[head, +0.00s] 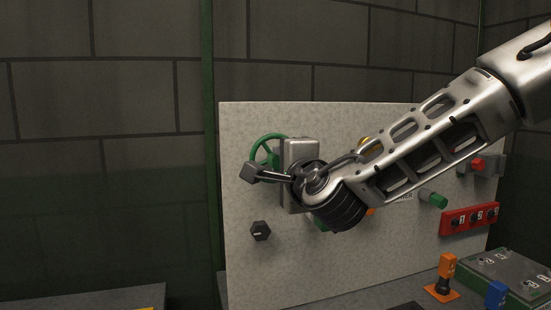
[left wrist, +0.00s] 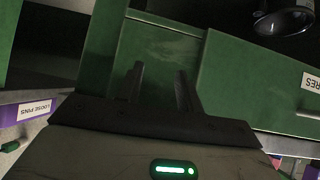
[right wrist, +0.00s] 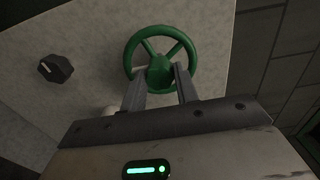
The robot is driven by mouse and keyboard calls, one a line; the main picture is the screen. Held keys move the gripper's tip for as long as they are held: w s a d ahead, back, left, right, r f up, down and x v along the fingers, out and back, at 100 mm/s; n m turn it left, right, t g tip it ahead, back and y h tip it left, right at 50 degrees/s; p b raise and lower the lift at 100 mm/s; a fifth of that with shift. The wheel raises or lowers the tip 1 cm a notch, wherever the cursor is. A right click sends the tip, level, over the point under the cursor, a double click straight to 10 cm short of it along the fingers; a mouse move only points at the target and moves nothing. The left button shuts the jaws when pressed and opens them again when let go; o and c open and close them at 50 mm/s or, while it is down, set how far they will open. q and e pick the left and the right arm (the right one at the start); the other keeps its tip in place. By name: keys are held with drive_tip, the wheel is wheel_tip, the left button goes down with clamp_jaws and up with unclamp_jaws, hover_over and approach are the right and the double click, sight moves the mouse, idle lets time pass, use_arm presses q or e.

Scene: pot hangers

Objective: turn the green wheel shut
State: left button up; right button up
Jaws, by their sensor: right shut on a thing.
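The green wheel (head: 264,146) is on the upper left of the pale upright panel in the head view, partly hidden by my right gripper. In the right wrist view, the wheel (right wrist: 191,43) shows its rim, spokes and round hub. My right gripper (right wrist: 160,72) is shut on the wheel, with its fingers on either side of the hub area. The exact contact is hard to see. My left gripper (left wrist: 160,80) is open and empty in the left wrist view, in front of a green surface. It does not show in the head view.
A black knob (head: 260,231) sits on the panel (head: 285,270) below the wheel. A green knob (head: 433,199), a red button (head: 478,164) and a red switch block (head: 468,219) are to the right. Orange (head: 446,267) and blue (head: 496,294) pieces stand on the bench.

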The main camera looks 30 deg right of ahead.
drive_tip(key=m, duration=1.6)
drive_tip(key=shift+m, duration=0.4)
drive_tip(key=o, duration=1.1)
drive_tip(key=shift+s, duration=0.1)
drive_tip(key=shift+v, duration=2.4)
